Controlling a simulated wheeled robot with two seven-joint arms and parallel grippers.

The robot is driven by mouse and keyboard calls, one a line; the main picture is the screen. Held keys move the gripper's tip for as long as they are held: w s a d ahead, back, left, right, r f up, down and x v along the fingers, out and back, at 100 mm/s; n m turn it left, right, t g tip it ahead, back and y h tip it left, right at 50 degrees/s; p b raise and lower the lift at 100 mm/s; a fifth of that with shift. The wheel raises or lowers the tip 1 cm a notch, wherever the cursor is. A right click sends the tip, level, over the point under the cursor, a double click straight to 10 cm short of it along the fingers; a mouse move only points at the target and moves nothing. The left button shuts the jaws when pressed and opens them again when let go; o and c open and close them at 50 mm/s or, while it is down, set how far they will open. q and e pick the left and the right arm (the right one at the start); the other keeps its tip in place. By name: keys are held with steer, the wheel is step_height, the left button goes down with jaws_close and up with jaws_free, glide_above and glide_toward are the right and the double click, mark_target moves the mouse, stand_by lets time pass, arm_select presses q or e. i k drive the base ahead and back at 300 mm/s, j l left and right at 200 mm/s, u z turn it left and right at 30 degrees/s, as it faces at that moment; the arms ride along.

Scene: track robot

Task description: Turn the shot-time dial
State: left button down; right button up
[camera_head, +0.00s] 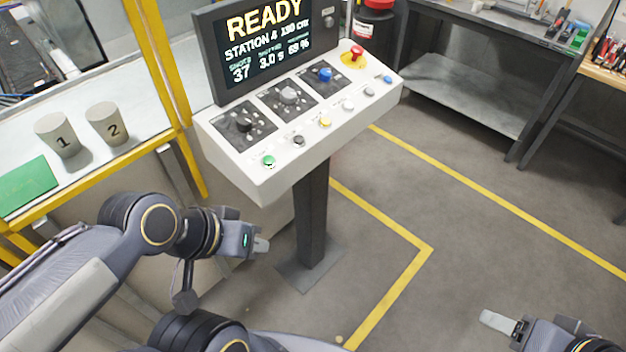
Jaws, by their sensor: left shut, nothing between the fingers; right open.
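A white control console (250,180) stands on a dark post in front of me. Its sloped face carries three dials on dark plates: a black dial (243,124) on the left, a grey dial (289,93) in the middle and a blue dial (325,74) on the right. The dial labels are too small to read, so I cannot tell which is the shot-time dial. The screen (268,40) shows READY, 37, 3.0 s and 69 %. My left gripper (262,245) is shut and empty, below the console's front edge. My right gripper (497,322) is open and empty at the lower right, far from the console.
A row of buttons, including a green button (269,161), lines the console's front. A red emergency button (356,53) sits at its right end. Two numbered cups (58,135) stand on a bench at left. A grey workbench (470,90) is at back right. The floor between is clear.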

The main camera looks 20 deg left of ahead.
mark_target(288, 97)
steer(key=i+u, duration=0.35)
steer(key=i+j+u, duration=0.1)
steer(key=u, duration=0.25)
steer(key=i+u, duration=0.35)
steer(key=k+l, duration=0.05)
steer(key=k, duration=0.05)
